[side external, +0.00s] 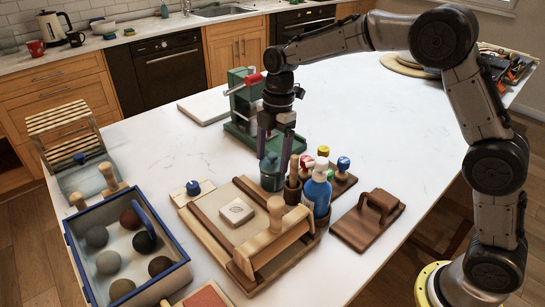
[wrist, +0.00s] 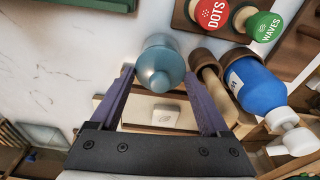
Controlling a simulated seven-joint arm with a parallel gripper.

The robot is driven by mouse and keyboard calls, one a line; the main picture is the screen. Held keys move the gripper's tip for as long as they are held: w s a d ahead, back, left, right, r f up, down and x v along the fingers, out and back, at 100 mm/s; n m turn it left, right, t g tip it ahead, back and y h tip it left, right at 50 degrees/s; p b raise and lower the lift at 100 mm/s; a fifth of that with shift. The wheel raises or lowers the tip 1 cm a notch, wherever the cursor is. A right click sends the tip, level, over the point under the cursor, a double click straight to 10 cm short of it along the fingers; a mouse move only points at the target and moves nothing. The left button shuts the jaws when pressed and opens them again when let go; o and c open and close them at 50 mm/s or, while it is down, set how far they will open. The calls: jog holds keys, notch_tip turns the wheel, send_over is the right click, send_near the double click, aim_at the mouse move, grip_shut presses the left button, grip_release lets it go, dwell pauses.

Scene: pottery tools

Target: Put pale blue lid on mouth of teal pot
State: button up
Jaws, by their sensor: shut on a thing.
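The teal pot (side external: 271,182) stands upright on the counter at the far right corner of the wooden tray. The pale blue lid (wrist: 160,70), round with a small knob, is between my fingertips in the wrist view and hides most of the pot below it. In the side view the lid (side external: 270,163) is at the top of the pot, over its mouth; I cannot tell whether it rests on the rim. My gripper (side external: 275,156) points down over the pot, shut on the lid, with one finger on each side in the wrist view (wrist: 158,75).
A brown cup with a wooden tool (side external: 293,190) and a blue bottle (side external: 317,192) stand close right of the pot. Stamps (side external: 343,165) are behind them. A green press (side external: 243,110) stands behind the pot. A wooden tray (side external: 190,222) lies in front.

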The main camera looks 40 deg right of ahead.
aim_at(276, 160)
jog(key=shift+f, duration=0.35)
jog(key=shift+f, duration=0.1)
jog(key=o, duration=1.2)
notch_tip(276, 160, up, 12)
jog(key=d, duration=0.1)
jog(key=shift+d, duration=0.25)
